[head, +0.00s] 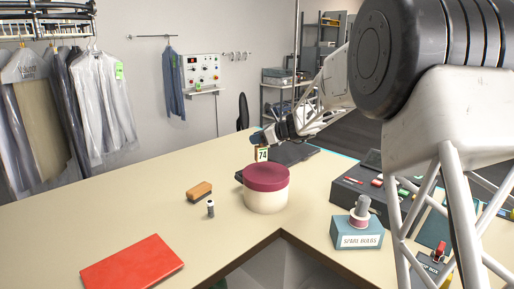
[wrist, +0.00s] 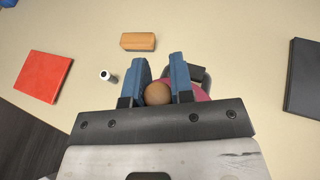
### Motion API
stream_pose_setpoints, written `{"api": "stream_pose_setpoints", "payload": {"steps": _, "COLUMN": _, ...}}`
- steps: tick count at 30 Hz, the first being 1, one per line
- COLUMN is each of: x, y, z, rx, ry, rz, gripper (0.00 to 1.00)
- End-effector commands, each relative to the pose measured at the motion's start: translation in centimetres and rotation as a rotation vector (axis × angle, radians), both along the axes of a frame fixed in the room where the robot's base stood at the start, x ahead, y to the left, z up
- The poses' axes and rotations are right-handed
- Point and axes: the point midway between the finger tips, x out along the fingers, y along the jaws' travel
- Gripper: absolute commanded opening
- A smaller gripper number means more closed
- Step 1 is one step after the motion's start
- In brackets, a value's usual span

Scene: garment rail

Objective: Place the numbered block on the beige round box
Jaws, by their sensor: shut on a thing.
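The numbered block (head: 262,154), a small pale block marked 74, hangs from my gripper (head: 260,139) in the head view. The beige round box (head: 266,200) with a maroon lid (head: 266,178) stands on the table just below. The block is over the back part of the lid; a small gap seems to show, but contact is hard to judge. In the wrist view my gripper (wrist: 164,85) has its blue fingers closed on either side of a round brown wooden top (wrist: 158,94), apparently the block's. The maroon lid (wrist: 202,94) shows partly behind the right finger.
A wooden brush (head: 199,190), a small spool (head: 211,209) and a red book (head: 132,264) lie left of the box. A teal box labelled spare bulbs (head: 357,238) stands to the right, with a dark case behind it. The table has a cut-out in front.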

Motion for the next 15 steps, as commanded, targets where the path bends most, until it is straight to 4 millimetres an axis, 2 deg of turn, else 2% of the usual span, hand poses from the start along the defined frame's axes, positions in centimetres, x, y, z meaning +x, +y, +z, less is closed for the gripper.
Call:
{"api": "stream_pose_setpoints", "payload": {"steps": 10, "x": 0.0, "y": 0.0, "z": -0.1, "rx": 0.0, "ry": 0.0, "rz": 0.0, "gripper": 0.0}}
{"api": "stream_pose_setpoints", "payload": {"steps": 15, "x": 0.0, "y": 0.0, "z": -1.3, "rx": -0.001, "ry": 0.001, "rz": 0.001, "gripper": 0.0}}
